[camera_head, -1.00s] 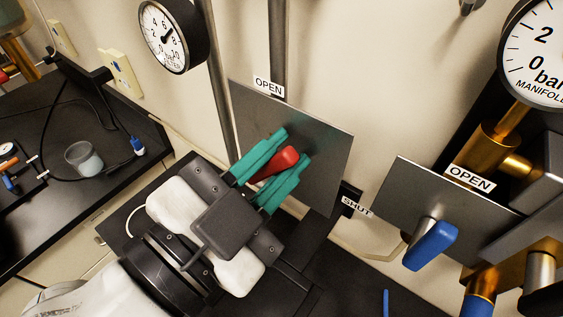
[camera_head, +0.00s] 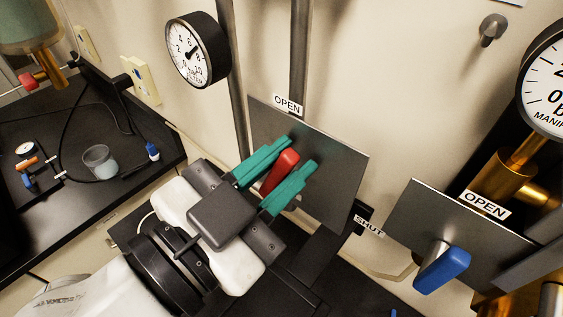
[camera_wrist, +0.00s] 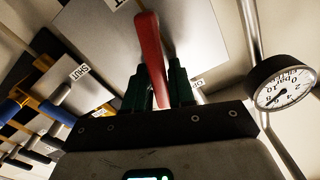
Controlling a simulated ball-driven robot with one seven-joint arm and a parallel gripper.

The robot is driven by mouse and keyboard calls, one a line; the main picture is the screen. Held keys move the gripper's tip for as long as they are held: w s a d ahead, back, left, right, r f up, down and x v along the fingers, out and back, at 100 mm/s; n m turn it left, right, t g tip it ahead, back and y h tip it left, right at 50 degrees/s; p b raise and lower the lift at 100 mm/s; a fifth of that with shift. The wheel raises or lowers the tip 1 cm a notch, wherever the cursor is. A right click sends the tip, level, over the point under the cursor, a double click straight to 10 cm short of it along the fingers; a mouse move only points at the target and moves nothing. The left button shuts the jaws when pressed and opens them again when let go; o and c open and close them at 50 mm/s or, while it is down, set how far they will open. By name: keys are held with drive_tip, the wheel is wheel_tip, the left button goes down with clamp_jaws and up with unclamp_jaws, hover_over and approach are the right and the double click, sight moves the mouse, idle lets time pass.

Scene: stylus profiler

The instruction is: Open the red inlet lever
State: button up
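The red inlet lever (camera_head: 281,173) sits in front of a grey metal plate (camera_head: 335,170) on the wall. An OPEN label (camera_head: 287,103) is at the plate's top edge and a SHUT label (camera_head: 369,225) at its right. My gripper (camera_head: 277,176) has its teal fingers on either side of the lever, closed about it with little or no gap showing. In the wrist view the lever (camera_wrist: 151,55) rises from between the fingers (camera_wrist: 159,88). The lever's pivot is hidden.
A second plate with a blue lever (camera_head: 442,267) and its own OPEN label (camera_head: 485,204) stands close at the right, beside brass fittings (camera_head: 505,178). A round gauge (camera_head: 197,50) is at upper left. A black bench (camera_head: 50,215) with a beaker (camera_head: 99,161) lies left.

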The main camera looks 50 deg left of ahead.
drive_tip(key=o, duration=0.3)
drive_tip(key=b+v, duration=0.2)
drive_tip(key=v, duration=0.8)
drive_tip(key=shift+s+d+b, duration=0.2)
drive_tip(key=shift+s+b, duration=0.15)
drive_tip(key=shift+b, duration=0.05)
